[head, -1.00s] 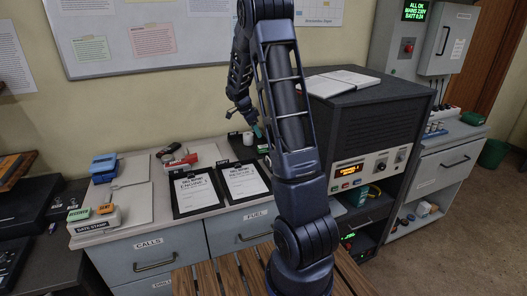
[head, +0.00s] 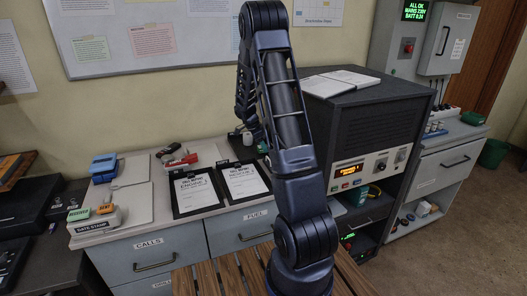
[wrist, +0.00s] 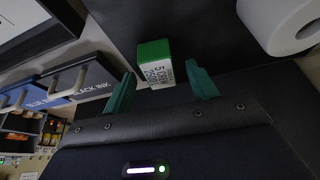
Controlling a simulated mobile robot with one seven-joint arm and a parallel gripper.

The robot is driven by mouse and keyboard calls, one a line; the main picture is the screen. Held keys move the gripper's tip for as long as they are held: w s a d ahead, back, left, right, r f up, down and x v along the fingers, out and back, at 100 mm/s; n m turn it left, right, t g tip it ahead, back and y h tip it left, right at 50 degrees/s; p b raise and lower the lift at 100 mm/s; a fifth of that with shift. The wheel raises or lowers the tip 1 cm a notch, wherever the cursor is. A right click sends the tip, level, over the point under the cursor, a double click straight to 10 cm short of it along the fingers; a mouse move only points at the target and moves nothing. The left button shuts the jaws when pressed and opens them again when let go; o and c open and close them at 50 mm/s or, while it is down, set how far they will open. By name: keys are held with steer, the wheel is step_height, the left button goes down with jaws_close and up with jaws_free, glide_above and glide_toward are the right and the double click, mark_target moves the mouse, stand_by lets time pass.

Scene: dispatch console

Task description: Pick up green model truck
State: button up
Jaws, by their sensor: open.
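In the wrist view, my gripper (wrist: 160,69) is open, with its two teal fingers apart. A small block (wrist: 156,63) with a green top and a white printed face shows between and just beyond the fingertips, standing on a dark surface. I cannot make out wheels or a cab, so I cannot tell whether it is the green model truck. Whether the fingers touch it is not clear; a gap shows on its right. In the head view, my arm hides the gripper. No clear green truck shows there.
A white paper roll (wrist: 292,24) lies close on the right in the wrist view. In the head view, clipboards (head: 195,192) lie on the counter, and a dark console cabinet (head: 372,122) rises right of my arm.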

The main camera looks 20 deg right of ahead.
steer(key=shift+x, duration=0.9)
steer(key=c, duration=1.1)
steer(key=shift+o, duration=0.2)
steer(key=shift+r, duration=0.1)
